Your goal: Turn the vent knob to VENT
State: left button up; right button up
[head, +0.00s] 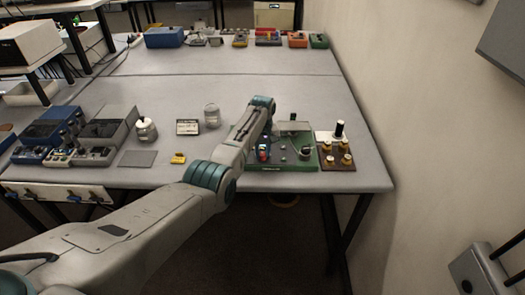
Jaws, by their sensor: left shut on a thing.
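My left arm comes in from the lower left and reaches over the green panel (292,166) near the table's right front. My left gripper (265,142) is at the left part of this panel, partly hidden by my own wrist. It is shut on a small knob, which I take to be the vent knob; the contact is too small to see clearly. A blue and red part (263,153) shows right at the gripper. Small dark knobs (283,157) and a round fitting (305,152) sit farther right on the panel. The VENT marking is not readable. My right gripper is not in view.
A brown board (337,164) with brass knobs and a black post (339,130) stands right of the panel, near the wall. A glass jar (212,116), a small sign (188,128) and a yellow item (178,158) stand to the left. The table's middle is clear.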

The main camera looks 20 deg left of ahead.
pick_arm(q)
jog(key=m, duration=0.3)
jog(key=shift+r+m+p, duration=0.15)
jog(key=shift+m+p, duration=0.15)
jog(key=shift+p, duration=0.1)
jog(key=m, duration=0.3)
jog(key=shift+w+m, duration=0.1)
jog(key=shift+m, duration=0.2)
jog(key=m+p, duration=0.1)
jog(key=m, duration=0.2)
jog(key=shift+m, duration=0.3)
jog(key=shift+d+m, duration=0.1)
jog(key=shift+m, duration=1.8)
jog(key=o, duration=1)
